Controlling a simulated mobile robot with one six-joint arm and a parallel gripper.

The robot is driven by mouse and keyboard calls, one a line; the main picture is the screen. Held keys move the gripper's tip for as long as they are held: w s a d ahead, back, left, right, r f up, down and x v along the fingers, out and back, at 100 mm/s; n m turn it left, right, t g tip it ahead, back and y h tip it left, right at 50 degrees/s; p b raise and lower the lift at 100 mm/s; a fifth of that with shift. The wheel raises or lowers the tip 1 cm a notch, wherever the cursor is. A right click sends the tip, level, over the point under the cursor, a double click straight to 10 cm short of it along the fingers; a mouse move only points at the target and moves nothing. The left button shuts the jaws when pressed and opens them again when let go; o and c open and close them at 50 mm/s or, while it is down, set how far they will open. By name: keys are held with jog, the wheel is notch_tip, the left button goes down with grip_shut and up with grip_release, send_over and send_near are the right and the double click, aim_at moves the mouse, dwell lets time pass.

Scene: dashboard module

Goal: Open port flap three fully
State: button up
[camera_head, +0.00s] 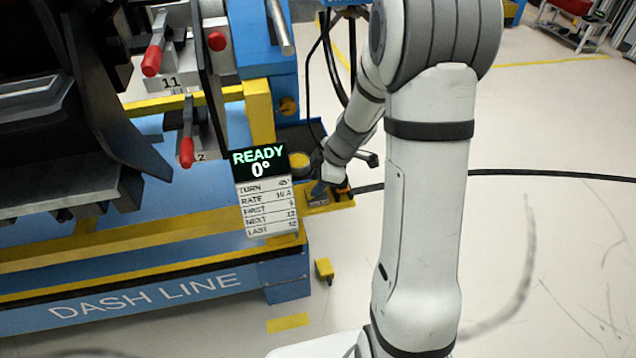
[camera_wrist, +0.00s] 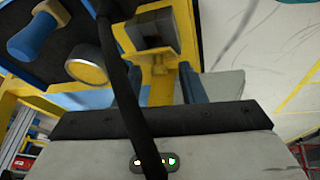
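My gripper (camera_head: 318,194) is low beside the right end of the blue and yellow frame, above a yellow plate. In the wrist view, the two blue-grey fingers of my gripper (camera_wrist: 157,78) stand apart. A yellow bracket (camera_wrist: 158,88) carrying a dark box (camera_wrist: 152,33) shows between and beyond them; I cannot tell whether they touch it. A black cable crosses in front and hides part of this. I cannot pick out a flap marked three in either view.
The frame (camera_head: 150,292) reads "DASH LINE". A display (camera_head: 258,162) reads "READY 0°". A black cable (camera_head: 540,175) crosses open floor.

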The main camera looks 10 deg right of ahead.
jog(key=shift+c, duration=0.3)
grip_shut()
jog(key=shift+r, duration=0.1)
